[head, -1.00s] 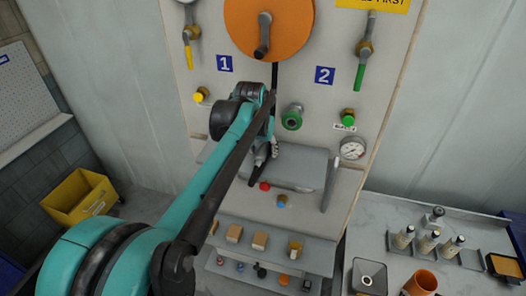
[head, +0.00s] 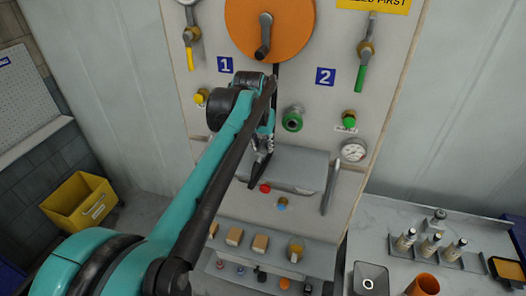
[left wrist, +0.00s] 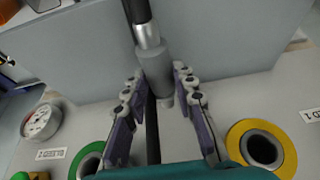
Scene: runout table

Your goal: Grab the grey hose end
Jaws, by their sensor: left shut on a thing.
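The grey hose end (left wrist: 157,72) is a grey collar with a silver ferrule and black hose behind it, seen in the left wrist view. It lies between the two fingers of my left gripper (left wrist: 158,92), which is shut on it. In the head view my left gripper (head: 263,147) is in front of the panel, just above the grey shelf; the hose end cannot be made out clearly there. My right gripper is not in view.
The panel has a green-ringed port (head: 292,119), a yellow fitting (head: 201,96), a green bleed knob (head: 349,117) and a gauge (head: 353,151). An orange reel (head: 270,25) is above. The grey shelf (head: 300,168) lies below. A side table with bottles (head: 431,246) stands right.

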